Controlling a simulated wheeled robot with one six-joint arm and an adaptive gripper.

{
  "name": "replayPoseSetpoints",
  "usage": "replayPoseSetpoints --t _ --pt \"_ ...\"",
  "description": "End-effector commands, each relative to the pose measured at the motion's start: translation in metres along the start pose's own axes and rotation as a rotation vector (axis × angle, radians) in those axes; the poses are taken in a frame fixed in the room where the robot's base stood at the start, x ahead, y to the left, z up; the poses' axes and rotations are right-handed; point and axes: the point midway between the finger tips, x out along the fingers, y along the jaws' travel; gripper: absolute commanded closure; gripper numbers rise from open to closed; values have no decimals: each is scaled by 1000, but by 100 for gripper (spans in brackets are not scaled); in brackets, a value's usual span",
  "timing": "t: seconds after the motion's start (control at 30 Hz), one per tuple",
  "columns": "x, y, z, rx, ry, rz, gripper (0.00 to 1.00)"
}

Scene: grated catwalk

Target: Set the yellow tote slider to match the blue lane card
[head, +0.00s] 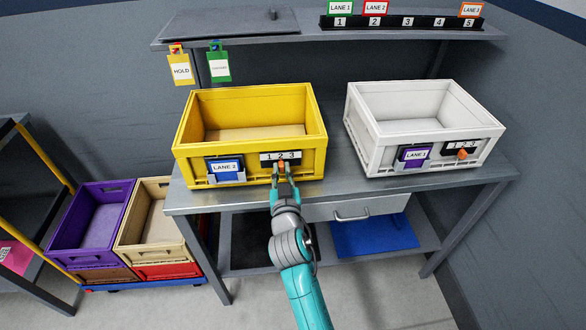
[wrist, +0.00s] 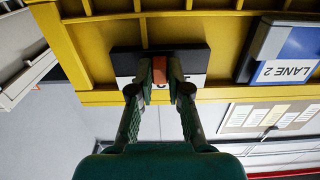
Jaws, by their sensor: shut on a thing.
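The yellow tote (head: 192,128) stands on the metal bench. Its front holds a blue lane card (head: 225,168) reading LANE 2, which appears upside down in the wrist view (wrist: 287,55). Right of the card in the head view is a slider plate (head: 267,156) numbered 1 2 3. The orange slider knob (wrist: 159,70) sits near the middle of the plate, about under the 2. My gripper (head: 283,171) reaches the plate from the front and is shut on the knob. In the wrist view, its fingertips (wrist: 160,80) flank the knob and hide part of the numbers.
A white tote (head: 360,137) with a purple LANE 1 card (head: 415,154) and its own orange slider knob (head: 462,153) stands to the right. A drawer handle (head: 351,216) projects below the bench top. Purple (head: 75,243) and tan totes (head: 130,243) stand at lower left.

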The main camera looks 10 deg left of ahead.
Motion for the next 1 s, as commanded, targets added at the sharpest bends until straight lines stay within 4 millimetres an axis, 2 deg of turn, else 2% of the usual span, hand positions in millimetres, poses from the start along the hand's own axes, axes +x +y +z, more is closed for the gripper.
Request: replayPoseSetpoints --t 0.07,0.1,0.17,0.53,1.0 --pt "0 0 0 0 0 0 95" --pt "0 0 0 0 0 0 76" --pt "0 0 0 0 0 0 62" --pt "-3 0 0 0 0 0 62" --pt "-35 0 1 0 -1 0 62"
